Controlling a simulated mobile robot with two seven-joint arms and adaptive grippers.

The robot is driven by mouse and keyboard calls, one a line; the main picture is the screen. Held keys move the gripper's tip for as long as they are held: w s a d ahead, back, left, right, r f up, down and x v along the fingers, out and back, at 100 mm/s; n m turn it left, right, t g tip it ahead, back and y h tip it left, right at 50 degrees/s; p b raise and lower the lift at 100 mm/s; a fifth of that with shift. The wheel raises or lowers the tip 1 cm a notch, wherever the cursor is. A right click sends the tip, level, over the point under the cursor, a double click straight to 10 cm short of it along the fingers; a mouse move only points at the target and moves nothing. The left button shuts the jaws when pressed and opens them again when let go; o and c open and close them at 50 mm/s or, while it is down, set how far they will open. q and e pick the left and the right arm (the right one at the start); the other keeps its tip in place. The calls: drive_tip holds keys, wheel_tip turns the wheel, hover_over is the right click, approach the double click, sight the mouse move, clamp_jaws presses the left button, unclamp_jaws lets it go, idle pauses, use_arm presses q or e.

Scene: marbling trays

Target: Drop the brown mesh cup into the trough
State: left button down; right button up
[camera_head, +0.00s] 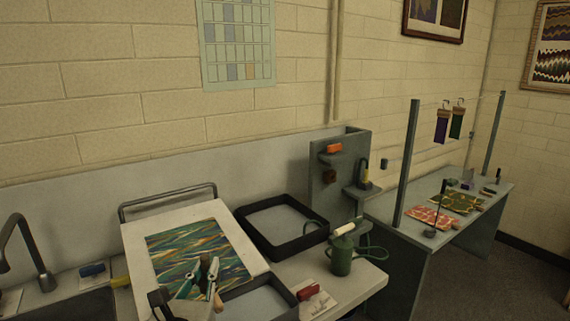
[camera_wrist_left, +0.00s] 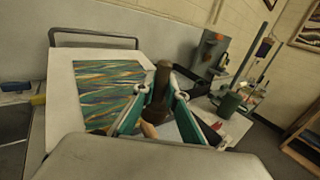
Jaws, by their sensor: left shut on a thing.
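My left gripper (camera_head: 204,272) is low over the near edge of the marbled sheet, beside the near tray. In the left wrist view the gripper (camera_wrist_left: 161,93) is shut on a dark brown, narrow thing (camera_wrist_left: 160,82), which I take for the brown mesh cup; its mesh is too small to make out. A tan piece shows below it between the fingers. Two black-rimmed trays with grey insides stand on the counter: a far one (camera_head: 300,244) and a near one (camera_head: 246,287), partly cut off. I cannot tell which is the trough. My right gripper is not in view.
The marbled sheet (camera_head: 195,245) lies on a white board (camera_head: 136,246) with a metal rail behind. A green can (camera_head: 341,260) stands right of the trays, near a red item (camera_head: 308,291). A grey shelf stand (camera_head: 355,150) rises behind. A sink tap (camera_head: 30,240) is at left.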

use_arm(q)
drive_tip(key=shift+w+f, duration=0.1)
drive_tip(key=shift+f, duration=1.3)
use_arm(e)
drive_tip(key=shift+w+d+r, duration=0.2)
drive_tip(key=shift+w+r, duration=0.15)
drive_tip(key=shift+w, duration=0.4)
use_arm(q)
drive_tip(key=c, duration=2)
unclamp_jaws()
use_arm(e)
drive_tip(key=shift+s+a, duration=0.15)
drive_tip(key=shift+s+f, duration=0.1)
use_arm(q)
drive_tip(key=s, duration=1.2)
drive_tip(key=shift+a, duration=0.2)
